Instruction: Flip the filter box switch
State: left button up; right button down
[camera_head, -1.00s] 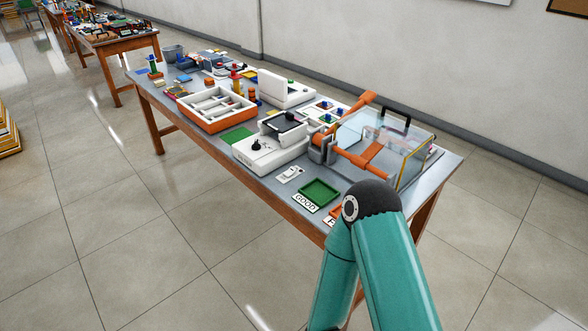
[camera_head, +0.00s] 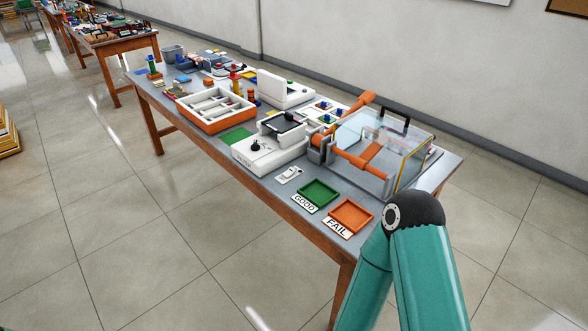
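A clear-walled box (camera_head: 408,158) with a black top handle and orange bars or tubes stands at the right end of the near table; I cannot tell whether it is the filter box. A small white device (camera_head: 289,174) lies on the tabletop in front of a white machine (camera_head: 262,158) with a black knob. I cannot make out a filter box switch for certain. My teal right arm rises at the lower right, its dark joint near the table's front right corner. Neither gripper is in view.
A green tray (camera_head: 316,189) marked GOOD and an orange tray (camera_head: 340,228) marked FAIL lie at the table's front edge (camera_head: 286,208). An orange-and-white compartment box (camera_head: 211,122) and a white case (camera_head: 284,88) stand farther left. Open floor lies in front.

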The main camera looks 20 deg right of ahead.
aim_at(289, 172)
jog(key=z, duration=0.05)
jog(key=i, duration=1.05)
jog(key=u, duration=0.05)
